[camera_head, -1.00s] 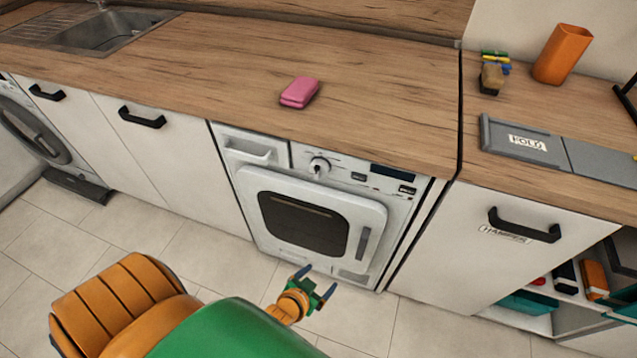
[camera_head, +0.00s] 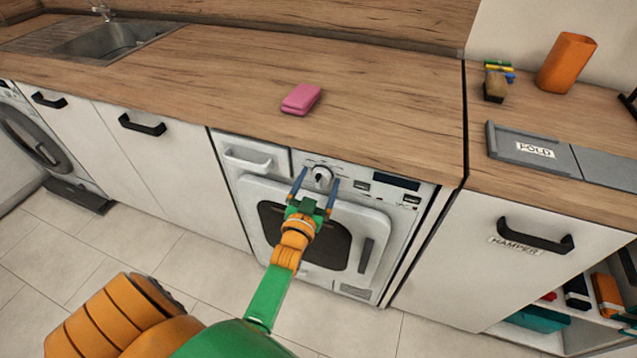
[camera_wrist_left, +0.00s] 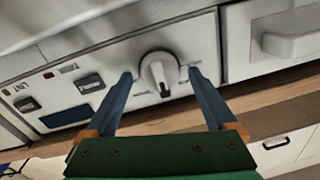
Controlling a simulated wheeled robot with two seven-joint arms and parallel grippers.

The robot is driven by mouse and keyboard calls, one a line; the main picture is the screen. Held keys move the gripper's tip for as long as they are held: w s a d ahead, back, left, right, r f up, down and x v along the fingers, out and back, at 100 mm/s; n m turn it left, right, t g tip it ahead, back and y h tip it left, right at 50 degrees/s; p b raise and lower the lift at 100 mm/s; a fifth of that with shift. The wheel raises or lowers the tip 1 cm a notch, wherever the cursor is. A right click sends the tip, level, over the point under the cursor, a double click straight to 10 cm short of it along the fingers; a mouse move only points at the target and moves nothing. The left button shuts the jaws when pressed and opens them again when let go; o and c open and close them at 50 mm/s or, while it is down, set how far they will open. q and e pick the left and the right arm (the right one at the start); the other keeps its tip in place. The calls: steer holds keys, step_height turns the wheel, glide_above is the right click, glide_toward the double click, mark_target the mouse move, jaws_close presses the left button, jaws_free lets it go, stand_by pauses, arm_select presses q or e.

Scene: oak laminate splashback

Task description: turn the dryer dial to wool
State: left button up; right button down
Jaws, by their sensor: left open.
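The dryer (camera_head: 385,215) is a white front-loading machine under the counter. Its dial (camera_head: 321,175) is a round white and silver knob on the panel, left of the dark display (camera_head: 396,182). In the left wrist view the dial (camera_wrist_left: 158,73) sits between the two blue fingers, with its raised grip bar roughly upright. The labels around it are too small to read. My left gripper (camera_head: 316,180) is open, with one finger on each side of the dial; I cannot tell whether they touch it. It also shows in the left wrist view (camera_wrist_left: 160,75). My right gripper is not in view.
A pink folded item (camera_head: 301,99) lies on the wooden counter (camera_head: 210,75) above the dryer. The drawer handle (camera_head: 248,160) is left of the dial. A hamper front with a black handle (camera_head: 535,236) stands at right. Open floor (camera_head: 180,255) lies in front.

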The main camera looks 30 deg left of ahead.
arm_select(q)
steer(key=shift+s, duration=0.1)
steer(key=shift+c, duration=0.2)
steer(key=c, duration=1.3)
steer(key=shift+c, duration=0.2)
steer(key=n+p, duration=0.1)
steer(key=n, duration=0.2)
steer(key=shift+r+n+p, duration=0.15)
steer(key=shift+n+p, duration=0.15)
steer(key=shift+n, duration=0.1)
steer(key=n, duration=0.3)
steer(key=shift+a+n+p, duration=0.1)
steer(key=shift+n+p, duration=0.2)
steer(key=shift+p, duration=0.1)
steer(key=n, duration=0.4)
steer(key=shift+a+h, duration=0.1)
steer(key=shift+h, duration=0.2)
steer(key=shift+s+f+n+g, duration=0.1)
steer(key=shift+f+n+g, duration=0.05)
steer(key=shift+n, duration=0.8)
steer(key=shift+f+n+g, duration=0.1)
steer(key=shift+n+g, duration=0.05)
steer(key=shift+n, duration=0.8)
